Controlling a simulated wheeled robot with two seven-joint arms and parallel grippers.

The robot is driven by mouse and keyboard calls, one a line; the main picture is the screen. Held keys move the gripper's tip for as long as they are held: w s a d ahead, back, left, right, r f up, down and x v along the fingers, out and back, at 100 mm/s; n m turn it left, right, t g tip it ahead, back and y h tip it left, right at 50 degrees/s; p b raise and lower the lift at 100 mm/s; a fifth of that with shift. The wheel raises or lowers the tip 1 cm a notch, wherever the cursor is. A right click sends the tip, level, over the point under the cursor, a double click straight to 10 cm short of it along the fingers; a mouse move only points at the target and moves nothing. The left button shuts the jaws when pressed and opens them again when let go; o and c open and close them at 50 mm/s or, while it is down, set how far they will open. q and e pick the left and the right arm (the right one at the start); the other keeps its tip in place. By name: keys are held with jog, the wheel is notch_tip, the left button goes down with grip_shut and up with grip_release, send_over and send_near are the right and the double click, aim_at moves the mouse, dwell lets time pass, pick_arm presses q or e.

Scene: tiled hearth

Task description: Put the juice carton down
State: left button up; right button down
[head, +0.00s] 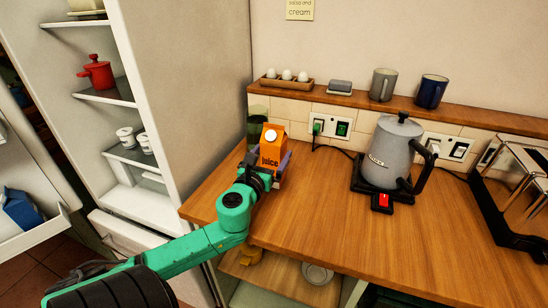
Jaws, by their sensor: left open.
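The orange juice carton (272,148) with a white cap stands upright on the wooden counter (300,205), near its left end. My left gripper (271,173) is at the near side of the carton's lower part. Its jaws are open, with one finger showing along the carton's right side. The other finger and the carton's base are largely hidden by the gripper, so contact cannot be told. My right gripper is out of view.
A dark green glass (258,125) stands behind the carton. A grey kettle (391,152) on its base and a metal rack (520,190) stand to the right. The open fridge (185,90) is at the left. The counter's middle is clear.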

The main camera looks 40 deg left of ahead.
pick_arm(q)
jog(key=x, duration=0.3)
jog(key=shift+f, duration=0.1)
jog(key=shift+s, duration=0.15)
jog(key=shift+c, duration=0.9)
grip_shut()
jog(key=shift+r, duration=0.25)
